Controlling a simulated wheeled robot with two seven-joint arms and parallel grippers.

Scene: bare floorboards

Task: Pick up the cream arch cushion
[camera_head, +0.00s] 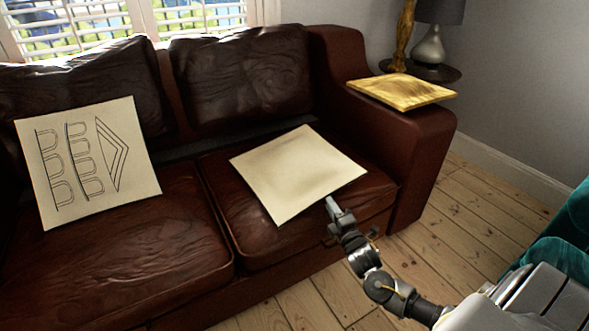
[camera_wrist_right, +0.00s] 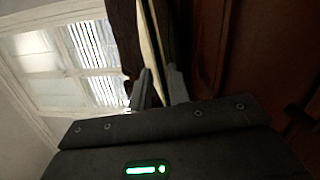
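A cream cushion with black line drawings of arches and a diamond (camera_head: 88,160) leans on the sofa's left seat. A plain cream cushion (camera_head: 298,172) lies on the right seat; no arches show on its visible face. My right gripper (camera_head: 333,208) is at the near right edge of the plain cushion. In the right wrist view, the gripper (camera_wrist_right: 160,88) has its two fingers apart, with a thin cream edge (camera_wrist_right: 149,40) running between them. A dark gap shows beside that edge. My left gripper is out of view.
The dark red leather sofa (camera_head: 110,265) has a high right armrest with a gold cushion (camera_head: 402,91) on it. Behind it stands a lamp (camera_head: 430,45) on a small table. A teal piece of furniture (camera_head: 565,235) is at the right. Bare floorboards lie between.

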